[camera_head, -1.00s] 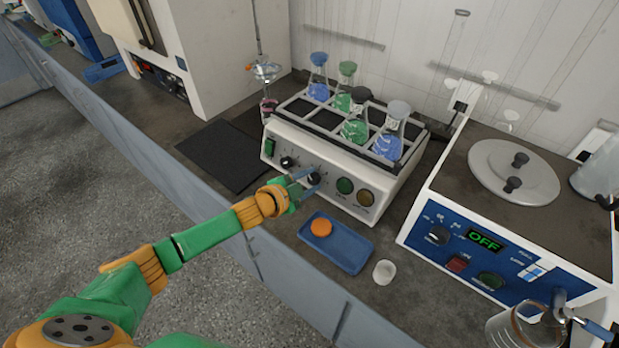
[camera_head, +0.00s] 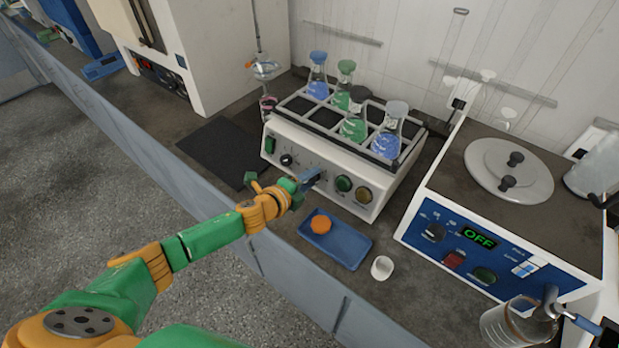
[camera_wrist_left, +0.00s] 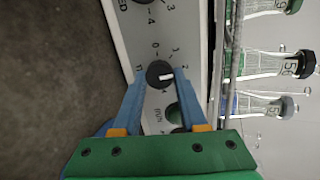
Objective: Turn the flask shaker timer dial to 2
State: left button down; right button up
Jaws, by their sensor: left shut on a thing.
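The flask shaker (camera_head: 330,180) is a white box with a sloped front panel. My left gripper (camera_head: 313,178) reaches its panel, at the middle dial. In the left wrist view, the black timer dial (camera_wrist_left: 160,74) sits between the two blue fingertips of my left gripper (camera_wrist_left: 159,76), which is shut on it. The dial's white mark points right in that view, close to the printed 2 (camera_wrist_left: 184,66); I cannot tell whether it lines up exactly. In the head view the fingers hide most of the dial. My right gripper is not in view.
The other black dial (camera_head: 287,160) is left of the gripper; green (camera_head: 343,183) and yellow-brown (camera_head: 363,195) buttons are right. Several flasks stand on the shaker. A blue tray (camera_head: 350,250) with an orange disc and a white cup (camera_head: 382,267) lie in front.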

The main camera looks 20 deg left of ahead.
pick_arm(q)
jog(key=shift+m, duration=0.5)
jog(key=shift+c, duration=2.2)
grip_release()
jog(key=v, duration=0.7)
jog(key=shift+p, duration=0.35)
